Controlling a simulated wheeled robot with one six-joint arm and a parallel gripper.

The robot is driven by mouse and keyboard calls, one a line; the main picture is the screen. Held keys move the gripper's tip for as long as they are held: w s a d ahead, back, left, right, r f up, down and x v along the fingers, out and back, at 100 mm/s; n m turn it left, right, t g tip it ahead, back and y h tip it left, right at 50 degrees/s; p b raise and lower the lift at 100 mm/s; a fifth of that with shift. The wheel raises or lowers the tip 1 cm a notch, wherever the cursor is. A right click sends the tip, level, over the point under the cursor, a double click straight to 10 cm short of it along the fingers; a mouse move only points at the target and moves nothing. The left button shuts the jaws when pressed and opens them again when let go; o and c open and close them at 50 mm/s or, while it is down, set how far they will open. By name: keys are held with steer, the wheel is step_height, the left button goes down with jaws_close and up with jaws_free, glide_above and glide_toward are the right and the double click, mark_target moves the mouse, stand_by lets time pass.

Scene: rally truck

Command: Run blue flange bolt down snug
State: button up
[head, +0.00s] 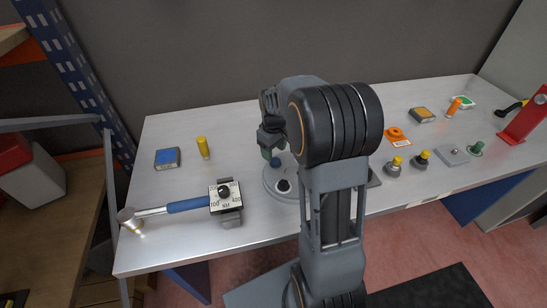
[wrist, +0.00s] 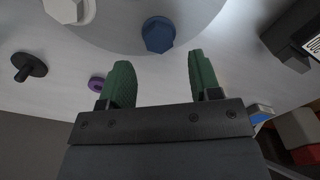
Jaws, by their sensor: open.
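The blue flange bolt (wrist: 158,35) sits in the round grey plate (wrist: 205,15) in the wrist view, with its hex head showing. It also shows as a small blue spot beside my gripper in the head view (head: 275,162). My gripper (wrist: 160,75) is open and empty, its two green fingers apart. The bolt head lies just beyond the fingertips, between their lines, and is not touched. In the head view my gripper (head: 270,148) is over the far left part of the round plate (head: 272,186), and my arm hides much of that plate.
A torque wrench with a blue handle (head: 188,205) and a dial block (head: 226,194) lies left of the plate. A blue-topped box (head: 167,157) and a yellow cylinder (head: 203,147) stand behind it. A white hex bolt (wrist: 70,8) and a purple ring (wrist: 97,83) are near my gripper.

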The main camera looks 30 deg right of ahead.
mark_target(274, 159)
steer(key=shift+f, duration=1.95)
steer(key=shift+c, duration=0.2)
steer(key=c, duration=0.9)
